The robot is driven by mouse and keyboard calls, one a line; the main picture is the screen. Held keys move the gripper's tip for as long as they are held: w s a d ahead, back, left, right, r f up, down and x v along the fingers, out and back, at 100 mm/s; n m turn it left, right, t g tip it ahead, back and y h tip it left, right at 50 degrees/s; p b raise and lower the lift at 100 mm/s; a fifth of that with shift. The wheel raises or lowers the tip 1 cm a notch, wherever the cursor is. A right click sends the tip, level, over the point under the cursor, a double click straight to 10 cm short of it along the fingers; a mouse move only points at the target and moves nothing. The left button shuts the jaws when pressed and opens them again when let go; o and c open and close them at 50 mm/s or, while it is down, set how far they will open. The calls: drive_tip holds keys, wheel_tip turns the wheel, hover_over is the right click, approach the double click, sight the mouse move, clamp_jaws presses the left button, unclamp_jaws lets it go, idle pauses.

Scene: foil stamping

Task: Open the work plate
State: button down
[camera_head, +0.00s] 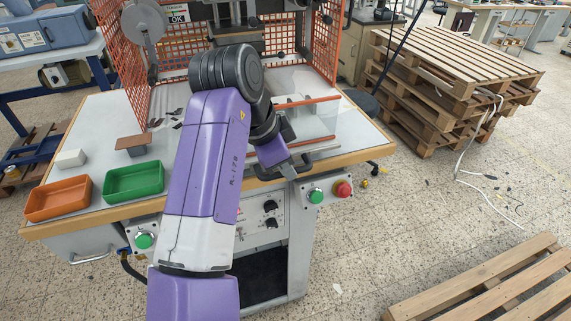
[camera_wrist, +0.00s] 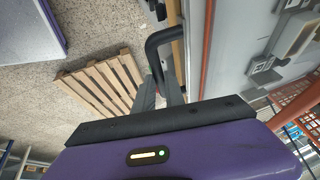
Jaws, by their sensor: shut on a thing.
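The work plate (camera_head: 312,122) is a light plate between orange rails on the press table, in front of the stamping machine. Its black bar handle (camera_wrist: 155,42) stands out from the front edge in the wrist view. The handle also shows at the table's front edge in the head view (camera_head: 266,177). My gripper (camera_wrist: 160,90) is shut on the handle, with a grey finger on each side of the bar. In the head view my gripper (camera_head: 288,170) is small and partly hidden by my wrist. The plate (camera_wrist: 235,50) also shows in the wrist view, with clamps on it.
A green tray (camera_head: 134,197) and an orange tray (camera_head: 47,212) sit at the table's left. Orange mesh guards (camera_head: 322,45) flank the press. Green buttons (camera_head: 316,196) and a red button (camera_head: 343,189) are on the front. Stacked pallets (camera_head: 440,95) stand right; floor between is mostly clear.

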drive_tip(key=shift+a, duration=0.1)
drive_tip(key=c, duration=1.4)
unclamp_jaws()
drive_tip(key=shift+r, duration=0.15)
drive_tip(key=v, duration=0.7)
drive_tip(key=shift+r+b, duration=0.25)
drive_tip(key=shift+b, duration=0.1)
drive_tip(key=shift+s+a, duration=0.1)
